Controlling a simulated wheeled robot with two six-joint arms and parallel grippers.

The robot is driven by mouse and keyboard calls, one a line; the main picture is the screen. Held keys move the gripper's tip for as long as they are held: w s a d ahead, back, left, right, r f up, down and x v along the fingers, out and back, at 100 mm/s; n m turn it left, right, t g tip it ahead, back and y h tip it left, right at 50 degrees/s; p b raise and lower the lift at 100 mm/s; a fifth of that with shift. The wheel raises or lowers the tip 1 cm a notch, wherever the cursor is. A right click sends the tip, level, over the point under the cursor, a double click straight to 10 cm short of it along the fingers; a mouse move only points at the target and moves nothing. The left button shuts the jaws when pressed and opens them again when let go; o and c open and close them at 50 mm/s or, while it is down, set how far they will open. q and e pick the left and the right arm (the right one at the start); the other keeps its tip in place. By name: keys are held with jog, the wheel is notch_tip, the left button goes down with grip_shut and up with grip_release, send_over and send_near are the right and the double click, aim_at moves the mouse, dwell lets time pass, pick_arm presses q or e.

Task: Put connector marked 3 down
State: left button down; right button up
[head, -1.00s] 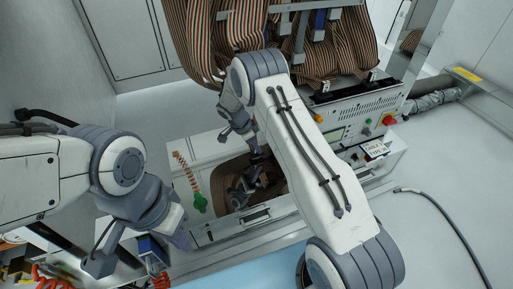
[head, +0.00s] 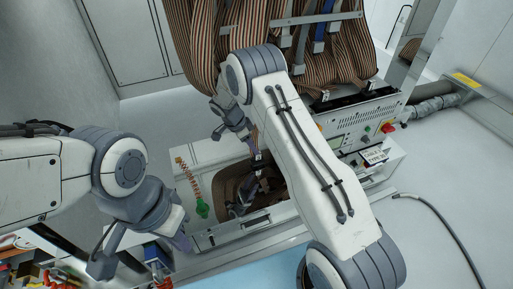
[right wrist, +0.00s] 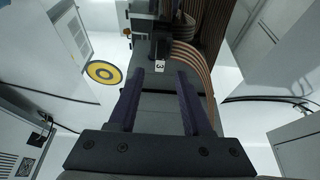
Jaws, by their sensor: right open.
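The black connector marked 3 (right wrist: 161,49) shows in the right wrist view, with a white "3" tag and a brown ribbon cable running off to its right. It sits just beyond the fingertips, between their lines and apart from them. My right gripper (right wrist: 158,82) is open and empty. In the head view my right gripper (head: 244,132) is above the recessed opening of the white bench; a small dark piece at the opening's back edge may be the connector (head: 258,160). My left gripper (head: 181,240) is at the lower left, its jaws too hidden to read.
Striped ribbon cables (head: 200,50) hang from a rack at the top. A panel with buttons (head: 365,128) stands to the right. A green-ended coiled cord (head: 202,208) lies left of the opening (head: 230,190). A bin of tools (head: 40,270) is at the lower left.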

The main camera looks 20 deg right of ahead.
jog(key=s+a+r+n+y+p, duration=0.1)
jog(key=s+a+r+n, duration=0.5)
jog(key=r, duration=0.4)
jog(key=s+a+r+n+y+p, duration=0.1)
jog(key=s+a+r+n, duration=0.4)
jog(key=s+a+r, duration=0.4)
jog(key=s+r+n+y, duration=0.1)
jog(key=s+r+n, duration=0.1)
jog(key=s+n, duration=0.5)
jog(key=s+a+r+n+y, duration=0.1)
jog(key=s+n, duration=0.6)
jog(key=s, duration=0.8)
notch_tip(320, 180, up, 3)
jog(key=shift+s+f+y, duration=0.15)
jog(key=shift+s+y, duration=0.15)
jog(key=shift+y, duration=0.5)
notch_tip(320, 180, up, 42)
jog(key=p, duration=4.2)
jog(key=shift+r, duration=0.2)
